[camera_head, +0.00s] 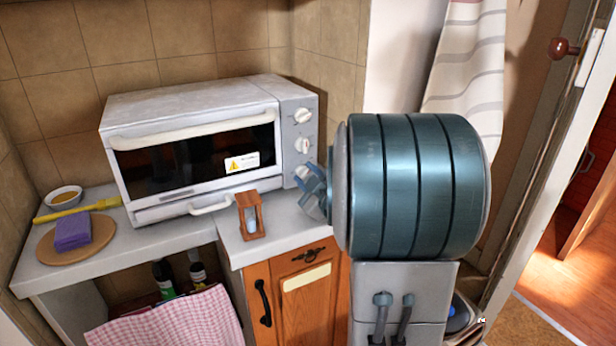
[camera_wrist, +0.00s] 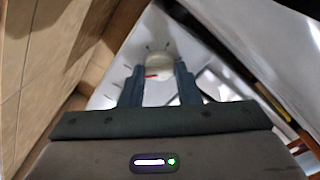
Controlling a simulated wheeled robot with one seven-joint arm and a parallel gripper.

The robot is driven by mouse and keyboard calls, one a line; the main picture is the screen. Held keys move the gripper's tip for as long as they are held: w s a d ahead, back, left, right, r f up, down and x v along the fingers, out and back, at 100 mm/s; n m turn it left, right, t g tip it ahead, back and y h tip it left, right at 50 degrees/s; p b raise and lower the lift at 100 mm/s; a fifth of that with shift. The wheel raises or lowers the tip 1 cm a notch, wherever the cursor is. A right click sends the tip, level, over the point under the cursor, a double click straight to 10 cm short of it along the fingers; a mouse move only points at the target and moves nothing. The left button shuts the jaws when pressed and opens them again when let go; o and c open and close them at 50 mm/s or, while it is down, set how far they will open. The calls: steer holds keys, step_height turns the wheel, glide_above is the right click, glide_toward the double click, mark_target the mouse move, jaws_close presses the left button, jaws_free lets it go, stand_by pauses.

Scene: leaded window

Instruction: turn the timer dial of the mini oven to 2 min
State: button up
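The white mini oven (camera_head: 190,112) stands on the counter, its door closed. Its control panel on the right has an upper knob (camera_head: 303,115) and a middle knob (camera_head: 303,146). A lower dial (camera_head: 301,171) is partly hidden behind my gripper (camera_head: 308,184). In the wrist view, a round whitish dial (camera_wrist: 158,66) with a red mark lies just beyond and between the two fingertips of my gripper (camera_wrist: 159,76). The fingers stand apart, and I see no clear contact with the dial. The dial's exact setting is too blurred to read.
A wooden sand timer (camera_head: 250,216) stands on the counter in front of the oven. At the left are a purple sponge (camera_head: 73,232) on a round board (camera_head: 50,246), a yellow brush (camera_head: 76,209) and a small bowl (camera_head: 64,197). A tiled wall is close behind the oven.

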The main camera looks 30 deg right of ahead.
steer(key=shift+c, duration=0.8)
steer(key=shift+m+b, duration=0.55)
steer(key=shift+m, duration=0.05)
steer(key=o, duration=1)
steer(key=shift+c, duration=0.2)
steer(key=s+b, duration=0.4)
steer(key=s, duration=1)
steer(key=shift+d, duration=0.3)
steer(key=shift+w, duration=0.1)
